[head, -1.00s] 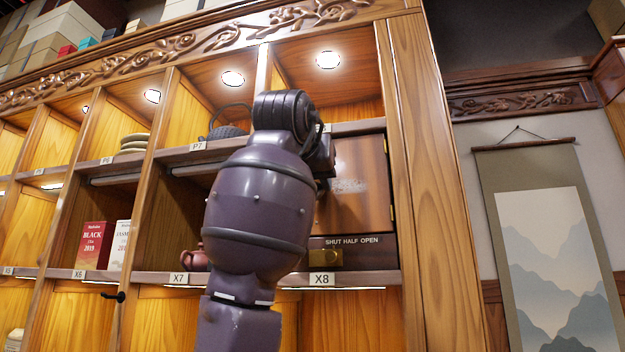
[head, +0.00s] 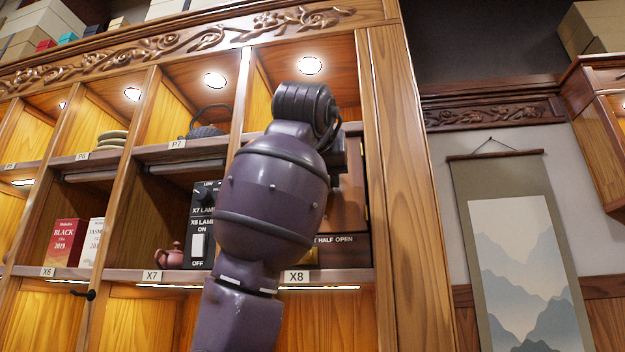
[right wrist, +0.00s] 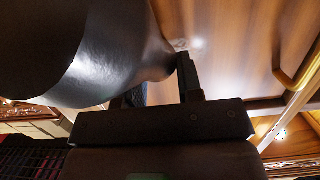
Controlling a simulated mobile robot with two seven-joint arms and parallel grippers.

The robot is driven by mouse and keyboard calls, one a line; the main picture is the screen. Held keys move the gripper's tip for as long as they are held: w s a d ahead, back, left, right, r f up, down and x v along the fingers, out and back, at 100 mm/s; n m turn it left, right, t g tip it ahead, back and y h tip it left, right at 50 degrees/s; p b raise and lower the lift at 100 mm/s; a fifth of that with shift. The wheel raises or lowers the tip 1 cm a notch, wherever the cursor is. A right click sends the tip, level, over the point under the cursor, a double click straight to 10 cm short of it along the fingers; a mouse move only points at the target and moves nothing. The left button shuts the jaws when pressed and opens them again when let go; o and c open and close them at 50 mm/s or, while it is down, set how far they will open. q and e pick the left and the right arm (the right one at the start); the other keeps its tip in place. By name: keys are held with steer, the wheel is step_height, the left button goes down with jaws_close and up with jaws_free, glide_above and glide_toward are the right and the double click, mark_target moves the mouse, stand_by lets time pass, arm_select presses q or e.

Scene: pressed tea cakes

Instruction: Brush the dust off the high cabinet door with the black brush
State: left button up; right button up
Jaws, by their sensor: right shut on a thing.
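The high cabinet door (head: 351,195) is a brown wooden panel above the X8 label. My right arm covers most of it in the head view; the door also fills the upper right of the right wrist view (right wrist: 235,45). A small pale patch, perhaps dust, shows on it there near the fingers. My right gripper (right wrist: 160,90) is shut on a large, smooth dark thing, apparently the black brush (right wrist: 80,45). Its bristles cannot be made out, nor whether it touches the door. The head view hides the brush. My left gripper is not in view.
A black lamp switch panel (head: 201,225) and a small reddish teapot (head: 170,258) stand left of my arm. Tea boxes (head: 66,242) stand further left. A brass-coloured bar (right wrist: 298,75) shows in the right wrist view. A hanging scroll (head: 520,250) is on the right wall.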

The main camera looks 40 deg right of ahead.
steer(key=shift+s+d+b, duration=0.5)
steer(key=shift+s+d, duration=0.8)
steer(key=shift+s, duration=0.25)
steer(key=shift+w+a+p, duration=0.45)
steer(key=shift+w+a, duration=0.75)
steer(key=shift+w, duration=0.1)
steer(key=w+a+p, duration=0.2)
steer(key=w+a, duration=0.2)
steer(key=w, duration=0.1)
steer(key=shift+a, duration=0.1)
steer(key=shift+f+b+v, duration=0.2)
steer(key=shift+b+v, duration=0.1)
steer(key=shift+v, duration=0.7)
steer(key=shift+f+b+v, duration=0.15)
steer(key=shift+b+v, duration=0.1)
steer(key=shift+v, duration=0.7)
steer(key=shift+f+b+v, duration=0.2)
steer(key=shift+b+v, duration=0.1)
steer(key=shift+v, duration=0.7)
